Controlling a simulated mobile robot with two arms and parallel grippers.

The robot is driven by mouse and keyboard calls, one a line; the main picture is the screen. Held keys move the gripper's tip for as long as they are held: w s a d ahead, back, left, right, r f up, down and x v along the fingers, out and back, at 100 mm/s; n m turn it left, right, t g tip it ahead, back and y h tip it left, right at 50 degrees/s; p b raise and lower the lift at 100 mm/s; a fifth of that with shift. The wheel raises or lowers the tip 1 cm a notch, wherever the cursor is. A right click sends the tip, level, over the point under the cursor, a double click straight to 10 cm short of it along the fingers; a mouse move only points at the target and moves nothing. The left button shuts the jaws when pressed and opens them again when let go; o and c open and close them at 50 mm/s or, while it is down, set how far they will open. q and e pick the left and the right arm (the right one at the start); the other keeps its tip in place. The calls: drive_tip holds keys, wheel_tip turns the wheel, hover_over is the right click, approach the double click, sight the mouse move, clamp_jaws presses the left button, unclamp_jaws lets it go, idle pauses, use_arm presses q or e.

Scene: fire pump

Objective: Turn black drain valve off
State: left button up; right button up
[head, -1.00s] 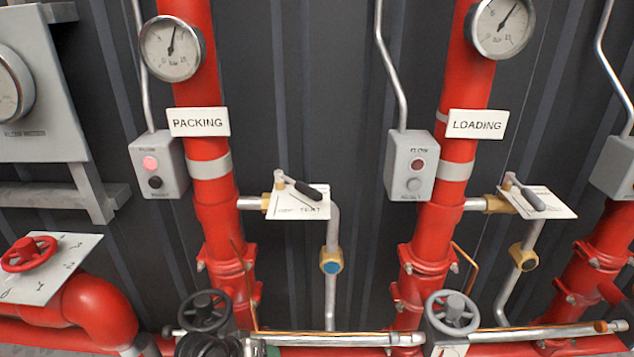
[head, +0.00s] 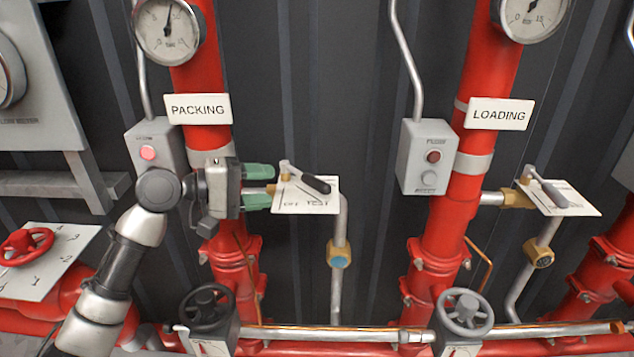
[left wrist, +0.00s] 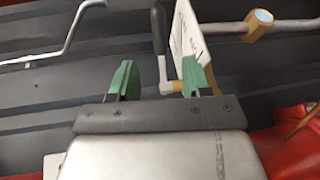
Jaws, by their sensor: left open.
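A small valve lever with a black handle (head: 316,184) sits on a white plate marked OFF and TEST (head: 307,207), right of the PACKING pipe. The handle slants down to the right across the plate. My left gripper (head: 260,187) is open just left of this lever, its green fingers pointing right. In the left wrist view the black handle (left wrist: 158,30) and its metal stem lie in line with the gap between the green fingers (left wrist: 160,78). The right finger is close to the white plate (left wrist: 187,40). I cannot tell whether anything touches. My right gripper is not in view.
A black handwheel (head: 207,306) stands below on the PACKING side and a grey handwheel (head: 465,311) on the LOADING side. A grey-handled lever (head: 550,193) is farther right. Red pipe (head: 224,225) and a grey switch box (head: 146,143) are close to my left arm.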

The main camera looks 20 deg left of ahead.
sight(312, 184)
use_arm(q)
drive_tip(key=p+x, duration=0.3)
drive_tip(key=x, duration=0.6)
drive_tip(key=shift+w+d+r, duration=0.1)
drive_tip(key=shift+d, duration=0.2)
drive_tip(key=shift+w+d+f, duration=0.2)
drive_tip(key=shift+w+d, duration=0.1)
drive_tip(key=shift+d, duration=0.15)
clamp_jaws()
